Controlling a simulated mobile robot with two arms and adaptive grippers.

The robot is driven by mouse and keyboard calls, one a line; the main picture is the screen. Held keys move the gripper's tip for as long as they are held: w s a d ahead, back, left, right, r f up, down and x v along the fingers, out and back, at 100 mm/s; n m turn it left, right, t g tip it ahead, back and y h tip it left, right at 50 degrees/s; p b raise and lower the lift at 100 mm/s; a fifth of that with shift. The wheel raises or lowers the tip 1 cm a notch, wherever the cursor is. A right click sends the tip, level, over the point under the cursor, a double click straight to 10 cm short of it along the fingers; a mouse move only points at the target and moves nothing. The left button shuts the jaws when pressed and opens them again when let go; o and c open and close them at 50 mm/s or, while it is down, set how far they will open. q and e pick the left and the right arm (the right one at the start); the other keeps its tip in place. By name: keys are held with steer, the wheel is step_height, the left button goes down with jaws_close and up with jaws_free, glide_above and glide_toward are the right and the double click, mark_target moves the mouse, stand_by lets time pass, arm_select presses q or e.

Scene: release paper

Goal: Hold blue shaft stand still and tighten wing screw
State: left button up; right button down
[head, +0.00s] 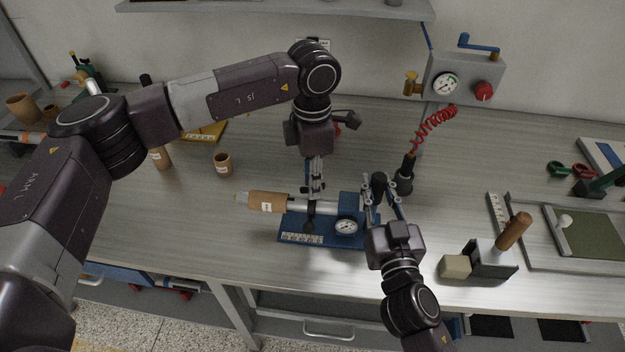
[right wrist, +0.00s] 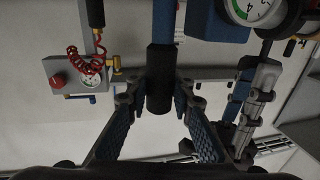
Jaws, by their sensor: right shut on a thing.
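The blue shaft stand (head: 264,233) lies on the bench, with a white scale strip, a dial gauge (head: 346,227) and a blue block. A metal shaft with a brown sleeve (head: 268,202) lies across it and sticks out to the left. My right gripper (head: 379,188) is shut on the stand's upright black handle (right wrist: 160,78), with one finger on each side. My left gripper (head: 313,192) points down over the shaft. Its fingers look edge-on, so their opening is unclear. I cannot make out the wing screw; a dark part (head: 309,228) sits below the left fingers.
A black tool (head: 404,180) on a red coiled hose stands just behind my right gripper. A wooden-handled block (head: 493,262) and a framed tray (head: 600,268) are to the right. A small brown cup (head: 223,164) stands back left. The front bench edge is close.

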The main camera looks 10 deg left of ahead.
arm_select(q)
jaws_close()
steer(key=shift+m, duration=1.2)
jaws_free()
steer(key=shift+r, duration=0.15)
step_height(320, 180, up, 12)
